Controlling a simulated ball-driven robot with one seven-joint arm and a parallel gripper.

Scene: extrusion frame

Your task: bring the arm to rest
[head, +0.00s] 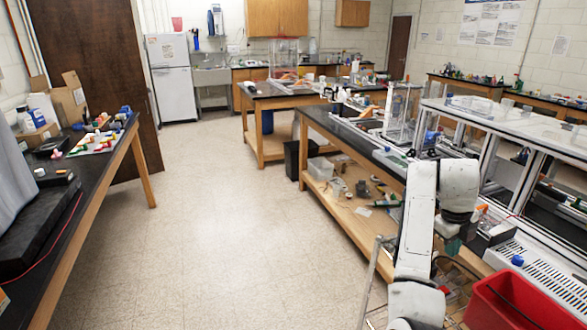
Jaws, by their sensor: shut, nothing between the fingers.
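My white arm rises from the lower right of the head view, bends over at the top and comes down again on the right. My gripper (453,246) is at the lower end of the bent-down part, dark and small in the picture. It is shut and holds nothing. The fingertips are hard to make out against the cluttered bench behind them. The aluminium extrusion frame (487,155) with a clear top stands behind and to the right of my arm. I cannot tell how much space lies between them.
A red bin (495,310) is at the lower right, near my arm. A black-topped bench (345,135) with a wooden lower shelf runs behind the arm. Another bench (75,190) stands at the left. The pale floor (220,220) between them is clear. A white fridge (172,80) stands at the back.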

